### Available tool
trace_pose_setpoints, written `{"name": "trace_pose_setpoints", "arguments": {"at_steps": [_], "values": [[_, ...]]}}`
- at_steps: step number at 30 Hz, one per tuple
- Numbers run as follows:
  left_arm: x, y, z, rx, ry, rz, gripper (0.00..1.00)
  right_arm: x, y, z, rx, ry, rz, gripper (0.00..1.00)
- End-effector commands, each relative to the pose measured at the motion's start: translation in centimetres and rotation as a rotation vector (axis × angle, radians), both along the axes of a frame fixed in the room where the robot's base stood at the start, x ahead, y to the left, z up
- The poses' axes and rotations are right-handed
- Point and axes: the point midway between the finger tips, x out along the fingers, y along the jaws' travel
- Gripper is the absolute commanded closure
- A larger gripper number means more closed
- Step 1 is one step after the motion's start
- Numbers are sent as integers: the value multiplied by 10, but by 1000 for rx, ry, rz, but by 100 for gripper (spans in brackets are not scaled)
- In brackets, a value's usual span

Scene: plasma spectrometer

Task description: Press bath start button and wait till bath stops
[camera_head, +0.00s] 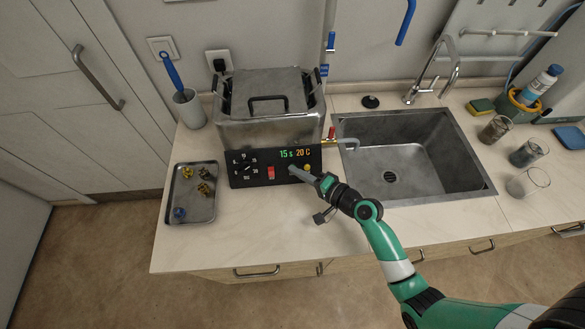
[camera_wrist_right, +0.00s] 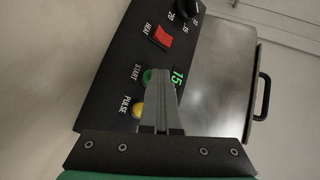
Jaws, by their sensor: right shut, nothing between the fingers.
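The metal bath (camera_head: 268,105) stands on the counter with its lid on. Its black control panel (camera_head: 240,180) faces front, and the display (camera_head: 294,153) reads "15 s 20 C". My right gripper (camera_head: 293,170) is shut and empty, with its fingertips at the panel. In the right wrist view, the closed fingers (camera_wrist_right: 160,75) partly cover the green START button (camera_wrist_right: 147,76). I cannot tell whether they touch it. The yellow PULSE button (camera_wrist_right: 138,110) is just beside the fingers. The red HEAT switch (camera_wrist_right: 164,37) is farther along the panel. My left gripper is not in view.
A metal tray (camera_head: 199,213) with several small parts lies left of the panel. A cup with a blue-handled brush (camera_head: 187,108) stands behind it. The sink (camera_head: 420,180) is on the right, with several glass beakers beyond. The front counter is mostly clear.

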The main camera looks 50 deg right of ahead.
Motion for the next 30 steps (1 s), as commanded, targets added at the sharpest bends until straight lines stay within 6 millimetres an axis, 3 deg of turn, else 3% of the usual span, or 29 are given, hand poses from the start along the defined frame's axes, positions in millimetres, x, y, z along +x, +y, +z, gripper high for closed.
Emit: {"name": "trace_pose_setpoints", "arguments": {"at_steps": [14,24,30], "values": [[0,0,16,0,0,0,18,-9,8,12,0,0,0,100],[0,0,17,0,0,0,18,-10,9,12,0,0,0,100],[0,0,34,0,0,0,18,-19,17,25,0,0,0,100]]}}
